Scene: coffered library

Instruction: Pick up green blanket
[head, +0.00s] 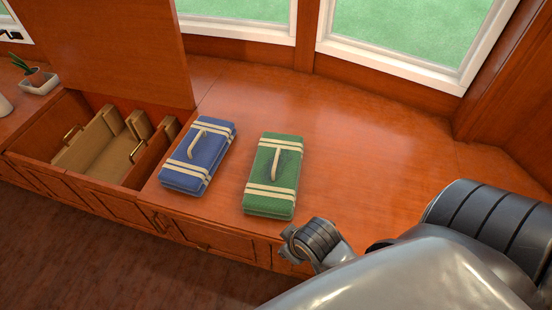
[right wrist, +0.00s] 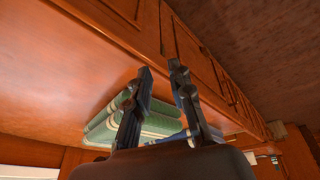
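The green blanket (head: 273,177) is folded, with cream stripes and a cream handle-like strap on top. It lies flat on the wooden counter, right of a similar blue one. My right gripper (head: 310,240) is at the counter's front edge, to the right of and nearer than the green blanket, apart from it in the head view. In the right wrist view, the green blanket (right wrist: 103,124) is partly hidden behind the fingers. That gripper's fingers (right wrist: 161,68) stand apart with nothing between them. My left gripper is not in view.
The folded blue blanket (head: 198,154) lies left of the green one. An open compartment (head: 95,150) with light wooden pieces is at the left, beside a tall wooden panel (head: 115,45). A potted plant (head: 38,82) stands far left. The counter (head: 350,140) is clear right of the blankets.

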